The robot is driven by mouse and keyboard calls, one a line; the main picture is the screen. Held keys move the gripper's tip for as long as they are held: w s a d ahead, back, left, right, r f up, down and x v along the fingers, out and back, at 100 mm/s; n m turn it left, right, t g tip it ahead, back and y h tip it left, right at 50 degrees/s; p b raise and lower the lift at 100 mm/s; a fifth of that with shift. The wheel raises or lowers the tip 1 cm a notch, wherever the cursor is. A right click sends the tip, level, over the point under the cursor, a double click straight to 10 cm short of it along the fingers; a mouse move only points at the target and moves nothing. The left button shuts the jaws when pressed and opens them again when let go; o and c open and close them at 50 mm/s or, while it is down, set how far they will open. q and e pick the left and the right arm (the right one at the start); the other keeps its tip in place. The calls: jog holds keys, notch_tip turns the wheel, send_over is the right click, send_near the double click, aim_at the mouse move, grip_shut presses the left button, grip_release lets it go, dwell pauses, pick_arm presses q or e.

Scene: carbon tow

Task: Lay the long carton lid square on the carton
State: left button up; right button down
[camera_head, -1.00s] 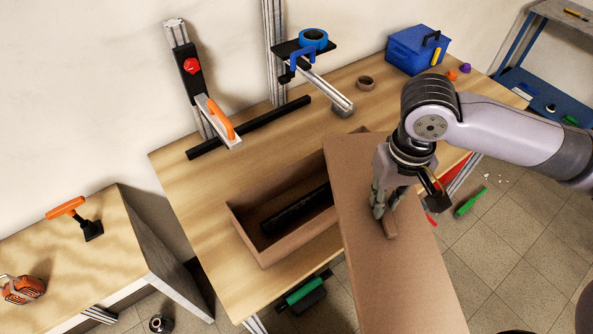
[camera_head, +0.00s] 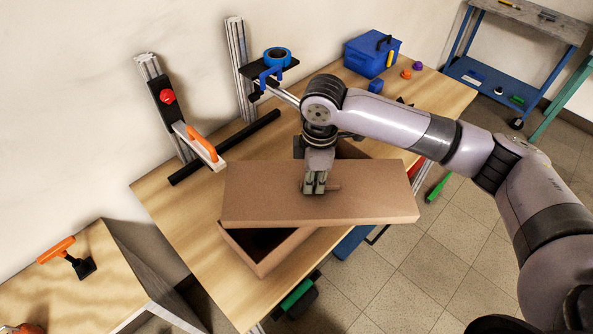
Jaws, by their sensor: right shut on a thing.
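The long brown carton lid (camera_head: 265,192) spans over the carton, its long side running nearly left to right in the picture. My right gripper (camera_head: 315,188) is shut on the small handle block (camera_head: 334,185) on the lid's top, near its middle. The open carton (camera_head: 272,258) stands on the table below, its long side running diagonally from lower left to upper right. The lid lies at an angle to it. The carton's near left end and part of its far end show. Whether the lid touches the rim I cannot tell. My left gripper is not in view.
A black bar (camera_head: 225,147) lies behind the carton near two upright metal posts. A blue toolbox (camera_head: 372,54) and small coloured pieces stand at the table's far end. The wooden table (camera_head: 195,215) is bare left of the carton. A side bench (camera_head: 100,280) stands at lower left.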

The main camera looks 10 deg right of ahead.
aim_at(297, 178)
jog(key=n, duration=0.1)
jog(key=w+a+n, duration=0.1)
jog(key=n+p, duration=0.1)
jog(key=n, duration=0.1)
jog(key=shift+w+a+f, duration=0.3)
jog(key=shift+w+f, duration=0.1)
jog(key=n, duration=0.1)
jog(key=w+a+n+p, duration=0.1)
jog(key=n, duration=0.1)
jog(key=shift+a+f, duration=0.1)
jog(key=shift+f, duration=0.25)
jog(key=shift+w+a+f+n, duration=0.2)
jog(key=shift+f+n, duration=0.1)
jog(key=shift+n, duration=0.5)
jog(key=shift+r+p, duration=0.1)
jog(key=shift+p, duration=0.4)
jog(key=shift+f, duration=1.05)
jog(key=shift+f+b, duration=0.4)
jog(key=shift+f, duration=0.1)
jog(key=c, duration=1.5)
grip_release()
